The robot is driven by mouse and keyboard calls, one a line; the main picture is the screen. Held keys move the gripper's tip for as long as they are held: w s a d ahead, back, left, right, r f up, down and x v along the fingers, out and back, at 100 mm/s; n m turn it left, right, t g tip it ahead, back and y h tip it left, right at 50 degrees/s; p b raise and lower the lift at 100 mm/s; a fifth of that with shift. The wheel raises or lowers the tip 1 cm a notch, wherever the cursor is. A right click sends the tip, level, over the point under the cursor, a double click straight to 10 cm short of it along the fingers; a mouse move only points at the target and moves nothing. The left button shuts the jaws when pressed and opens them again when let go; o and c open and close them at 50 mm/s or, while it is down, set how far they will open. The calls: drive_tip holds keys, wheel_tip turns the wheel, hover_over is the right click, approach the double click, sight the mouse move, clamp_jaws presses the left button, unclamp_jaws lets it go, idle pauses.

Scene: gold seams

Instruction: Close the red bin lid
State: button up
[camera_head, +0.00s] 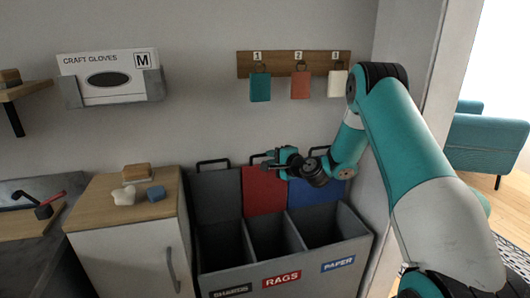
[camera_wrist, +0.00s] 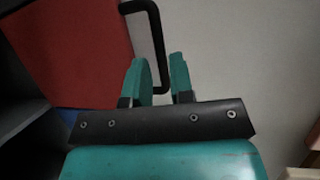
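The red lid (camera_head: 262,192) stands raised against the wall behind the middle bin compartment, labelled RAGS. It also fills the upper left of the wrist view (camera_wrist: 85,55). Its black loop handle (camera_wrist: 158,45) is at the lid's edge. My gripper (camera_head: 270,160) is at the top of the red lid, pointing left in the head view. In the wrist view, the two teal fingers (camera_wrist: 160,75) are apart, with part of the handle bar between them. A narrow gap shows beside the bar, and firm contact is not visible.
The grey bin (camera_head: 283,262) has three open compartments. A dark lid (camera_head: 217,197) and a blue lid (camera_head: 312,192) stand raised on either side. A cabinet (camera_head: 128,245) with small items stands left. Tags hang from a wall rack (camera_head: 280,56) above. Space before the lids is clear.

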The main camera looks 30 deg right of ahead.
drive_tip(key=shift+w+a+f, duration=0.15)
drive_tip(key=shift+w+f, duration=0.05)
drive_tip(key=shift+w, duration=0.9)
drive_tip(key=shift+w+a+f, duration=0.1)
drive_tip(key=shift+w+f, duration=0.05)
drive_tip(key=shift+w, duration=0.95)
drive_tip(key=shift+c, duration=0.5)
clamp_jaws()
